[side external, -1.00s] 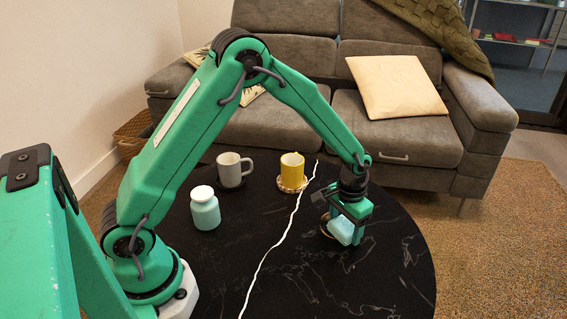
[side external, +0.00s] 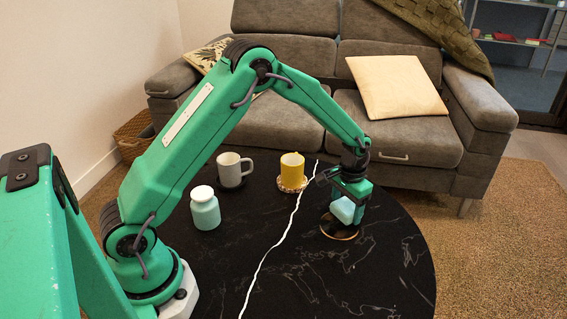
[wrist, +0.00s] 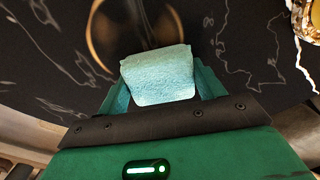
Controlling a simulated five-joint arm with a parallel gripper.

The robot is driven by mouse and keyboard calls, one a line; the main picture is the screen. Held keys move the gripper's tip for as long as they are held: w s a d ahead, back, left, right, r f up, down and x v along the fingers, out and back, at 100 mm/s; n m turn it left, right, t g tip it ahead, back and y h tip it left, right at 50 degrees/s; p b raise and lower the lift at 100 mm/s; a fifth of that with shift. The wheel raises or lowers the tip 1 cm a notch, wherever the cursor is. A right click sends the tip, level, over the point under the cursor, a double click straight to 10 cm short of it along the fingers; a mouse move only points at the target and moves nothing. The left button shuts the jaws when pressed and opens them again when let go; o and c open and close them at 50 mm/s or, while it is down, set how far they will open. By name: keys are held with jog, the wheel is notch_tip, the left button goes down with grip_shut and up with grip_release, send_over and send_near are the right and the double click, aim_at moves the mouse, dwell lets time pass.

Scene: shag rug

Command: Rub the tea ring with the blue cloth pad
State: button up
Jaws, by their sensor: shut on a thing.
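The blue cloth pad (side external: 346,210) is a light-blue block held between the fingers of my gripper (side external: 349,204). In the wrist view, the pad (wrist: 158,75) sits between the green fingers of my gripper (wrist: 160,88), which is shut on it. The tea ring (side external: 345,237) is a brown circle on the black table, just below the pad in the side view. In the wrist view, the ring (wrist: 97,58) shows beyond the pad, which hides part of it. The pad appears to be above the table, apart from the ring.
The table's front right is clear.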

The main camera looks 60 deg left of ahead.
aim_at(333, 239)
jog(key=shift+s+d, duration=3)
jog(key=shift+s, duration=0.1)
jog(key=shift+s+a, duration=0.15)
jog(key=shift+s, duration=0.35)
jog(key=shift+s+a, duration=0.25)
jog(key=shift+a, duration=0.55)
jog(key=shift+w+a, duration=3.2)
jog(key=shift+w, duration=0.05)
jog(key=shift+s+d, duration=3.55)
notch_tip(333, 239, up, 8)
jog(key=shift+a, duration=0.1)
